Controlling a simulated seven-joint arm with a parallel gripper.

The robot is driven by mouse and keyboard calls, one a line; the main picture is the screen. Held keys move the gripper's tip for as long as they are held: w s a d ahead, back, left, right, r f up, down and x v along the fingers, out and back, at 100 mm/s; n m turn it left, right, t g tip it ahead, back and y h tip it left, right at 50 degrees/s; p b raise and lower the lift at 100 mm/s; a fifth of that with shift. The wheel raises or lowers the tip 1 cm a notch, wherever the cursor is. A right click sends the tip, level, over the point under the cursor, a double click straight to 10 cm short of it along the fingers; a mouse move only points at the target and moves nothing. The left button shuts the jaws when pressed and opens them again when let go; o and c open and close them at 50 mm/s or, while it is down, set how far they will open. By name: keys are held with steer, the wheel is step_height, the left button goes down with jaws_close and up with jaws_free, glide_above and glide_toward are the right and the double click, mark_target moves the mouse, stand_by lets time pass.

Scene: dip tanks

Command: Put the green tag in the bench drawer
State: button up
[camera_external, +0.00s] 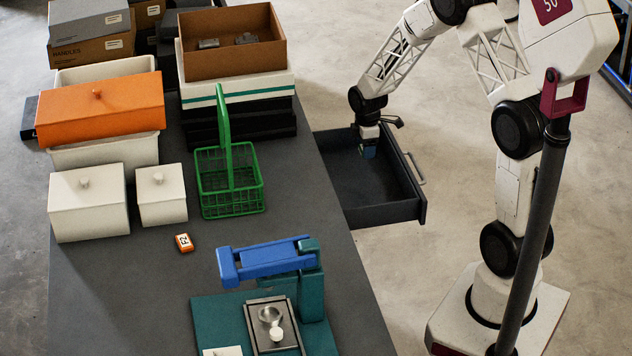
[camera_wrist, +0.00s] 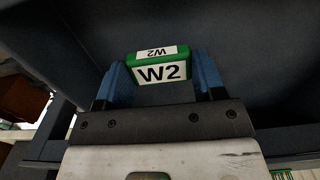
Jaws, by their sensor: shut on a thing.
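The green tag (camera_wrist: 159,68) shows in the wrist view with white labels reading "W2". It sits between the two blue fingers of my gripper (camera_wrist: 160,80), which is shut on it. In the external view my gripper (camera_external: 368,150) points down inside the open bench drawer (camera_external: 375,212), near its far end. The tag cannot be made out in that view. The dark drawer is pulled out from the right side of the bench and its visible floor looks empty. Whether the tag touches the drawer floor I cannot tell.
On the bench (camera_external: 310,250) stand a green basket (camera_external: 230,180), an orange-lidded tank (camera_external: 100,110), white lidded boxes (camera_external: 88,203), an orange tag (camera_external: 184,243) and a blue-and-teal press (camera_external: 265,260). A brown open box (camera_external: 230,45) tops a stack at the back.

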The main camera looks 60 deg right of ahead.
mark_target(365, 166)
steer(key=shift+f, duration=0.6)
steer(key=shift+f, duration=1.85)
steer(key=shift+f, duration=0.1)
steer(key=o, duration=0.9)
step_height(365, 166, up, 12)
steer(key=shift+r, duration=0.1)
